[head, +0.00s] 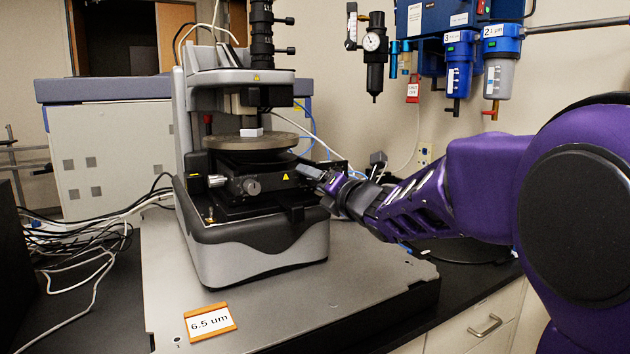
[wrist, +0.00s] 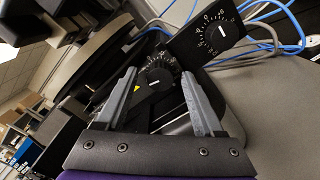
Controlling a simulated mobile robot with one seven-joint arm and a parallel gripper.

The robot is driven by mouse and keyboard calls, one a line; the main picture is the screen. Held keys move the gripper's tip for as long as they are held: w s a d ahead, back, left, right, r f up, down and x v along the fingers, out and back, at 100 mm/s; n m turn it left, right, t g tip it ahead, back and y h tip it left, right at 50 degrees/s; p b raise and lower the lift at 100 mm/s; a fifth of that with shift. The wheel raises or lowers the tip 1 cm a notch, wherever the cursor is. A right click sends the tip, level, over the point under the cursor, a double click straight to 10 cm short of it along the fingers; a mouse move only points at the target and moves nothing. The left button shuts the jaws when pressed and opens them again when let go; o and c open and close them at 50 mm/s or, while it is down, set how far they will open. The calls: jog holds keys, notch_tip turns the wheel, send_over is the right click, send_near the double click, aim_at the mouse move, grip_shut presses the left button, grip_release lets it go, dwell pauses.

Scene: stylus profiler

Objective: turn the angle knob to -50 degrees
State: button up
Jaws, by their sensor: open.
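The stylus profiler (head: 262,250) stands on the grey bench plate, with a round stage (head: 255,142) above a black stage block. In the wrist view, a black knob (wrist: 155,83) with a white line and a printed scale lies between my fingertips. A second black dial (wrist: 221,32) with a white line and number scale is on a plate farther off. I cannot tell which is the angle knob, nor read the scale values. My gripper (wrist: 159,76) is open, one finger on each side of the nearer knob; contact is unclear. In the head view my gripper (head: 314,174) is at the block's right side.
Blue and grey cables (wrist: 270,25) run behind the farther dial. A 6.5 um sign (head: 210,322) lies at the plate's front. Filters and a gauge (head: 372,42) hang on the wall. The plate's front is mostly clear.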

jog(key=v, duration=0.8)
jog(key=shift+d, duration=0.1)
dwell(0.4)
